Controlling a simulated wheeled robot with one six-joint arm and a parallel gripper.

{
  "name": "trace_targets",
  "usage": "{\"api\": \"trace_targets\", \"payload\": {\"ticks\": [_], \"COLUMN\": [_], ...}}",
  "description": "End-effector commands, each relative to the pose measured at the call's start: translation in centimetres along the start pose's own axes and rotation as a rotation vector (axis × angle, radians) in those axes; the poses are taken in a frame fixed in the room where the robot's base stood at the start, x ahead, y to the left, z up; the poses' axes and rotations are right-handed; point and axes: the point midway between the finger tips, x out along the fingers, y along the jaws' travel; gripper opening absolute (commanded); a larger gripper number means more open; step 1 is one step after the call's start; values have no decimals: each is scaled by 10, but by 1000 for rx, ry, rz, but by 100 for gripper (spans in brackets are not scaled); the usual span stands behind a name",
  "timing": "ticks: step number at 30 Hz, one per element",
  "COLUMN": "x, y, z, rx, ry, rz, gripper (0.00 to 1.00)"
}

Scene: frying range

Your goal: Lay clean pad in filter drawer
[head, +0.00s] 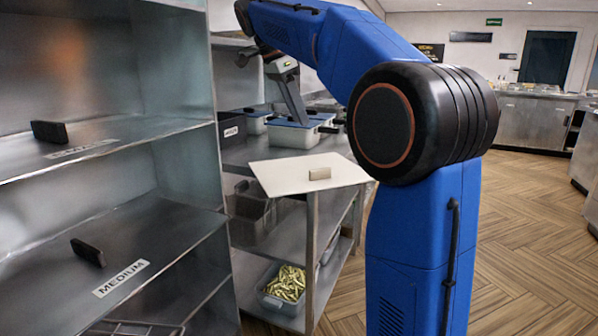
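A flat white sheet (280,172), which looks like the clean pad, lies on the near end of a steel table. A small tan block (320,173) stands on it. My arm reaches up and to the left over the table. My gripper (296,108) points down beyond the sheet, in front of or above a white tub (292,137) with a blue lid. It is apart from the sheet in the picture. Whether its fingers are open or shut is too small to tell. I cannot make out a filter drawer with certainty.
A steel shelf rack (130,130) with dark blocks and a MEDIUM label (121,279) stands close at left. A dark bin (250,215) is under the table top. A tub of yellowish pieces (285,283) sits lower down. The wooden floor at right is clear.

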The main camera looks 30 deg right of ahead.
Motion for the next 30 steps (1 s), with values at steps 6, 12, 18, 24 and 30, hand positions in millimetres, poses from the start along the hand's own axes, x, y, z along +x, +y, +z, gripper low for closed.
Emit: {"api": "trace_targets", "payload": {"ticks": [6, 12, 18, 24, 30], "x": [29, 65, 98, 118, 130], "y": [1, 1, 1, 0, 0], "z": [-1, 0, 0, 0, 1], "rx": [5, 4, 3, 3, 2], "ry": [0, 0, 0, 0, 0], "rz": [3, 4, 2, 1, 1], "gripper": [33, 33, 33, 33, 33]}}
